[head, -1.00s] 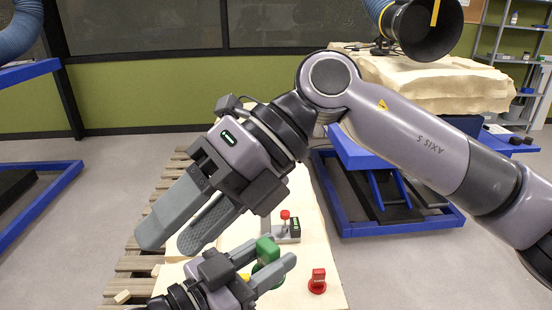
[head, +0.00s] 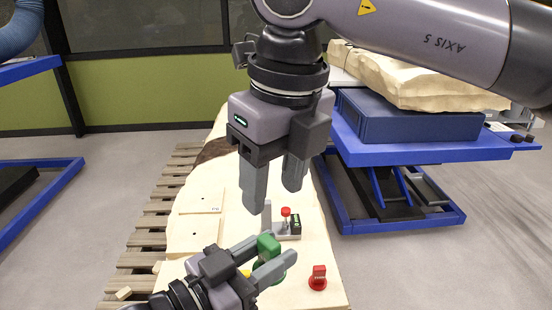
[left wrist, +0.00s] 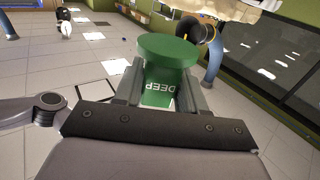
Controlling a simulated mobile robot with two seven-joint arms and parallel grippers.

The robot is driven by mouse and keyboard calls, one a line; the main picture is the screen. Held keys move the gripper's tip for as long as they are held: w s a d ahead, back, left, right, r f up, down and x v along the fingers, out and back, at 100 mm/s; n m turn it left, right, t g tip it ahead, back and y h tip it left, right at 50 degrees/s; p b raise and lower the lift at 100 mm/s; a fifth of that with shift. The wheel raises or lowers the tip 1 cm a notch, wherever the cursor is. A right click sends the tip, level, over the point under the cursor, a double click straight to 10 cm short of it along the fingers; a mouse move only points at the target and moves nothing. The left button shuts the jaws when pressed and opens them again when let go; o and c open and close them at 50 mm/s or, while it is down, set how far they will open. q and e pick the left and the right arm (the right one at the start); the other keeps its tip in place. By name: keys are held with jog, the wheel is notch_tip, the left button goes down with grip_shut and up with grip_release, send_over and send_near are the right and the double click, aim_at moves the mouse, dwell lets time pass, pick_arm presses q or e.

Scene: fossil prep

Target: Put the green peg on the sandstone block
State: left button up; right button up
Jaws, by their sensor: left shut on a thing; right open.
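The green peg (head: 268,246) is between the fingers of my left gripper (head: 262,256), low in the head view. The left wrist view also shows the green peg (left wrist: 167,90), with a wide round flange and the word DEEP on its stem. My left gripper is shut on the stem. A long pale stone slab (head: 190,238), which may be the sandstone block, lies beneath. I cannot tell whether the peg touches it. My right gripper (head: 273,193) is open and empty, pointing down above the slab.
A red peg (head: 318,279) stands on the slab to the right. A small grey device (head: 287,234) with a red knob sits behind the green peg. A slatted pallet (head: 146,238) shows at left. A blue lift table (head: 430,150) carries another rough pale block (head: 415,82).

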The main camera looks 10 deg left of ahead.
aim_at(267, 241)
jog(key=f, duration=0.6)
jog(key=a+f, duration=0.1)
jog(key=f, duration=0.2)
jog(key=shift+w, duration=0.4)
jog(key=shift+c, duration=0.3)
grip_shut()
pick_arm(q)
jog(key=o, duration=1.1)
pick_arm(e)
jog(key=shift+r, duration=0.1)
pick_arm(q)
jog(key=shift+o, duration=0.2)
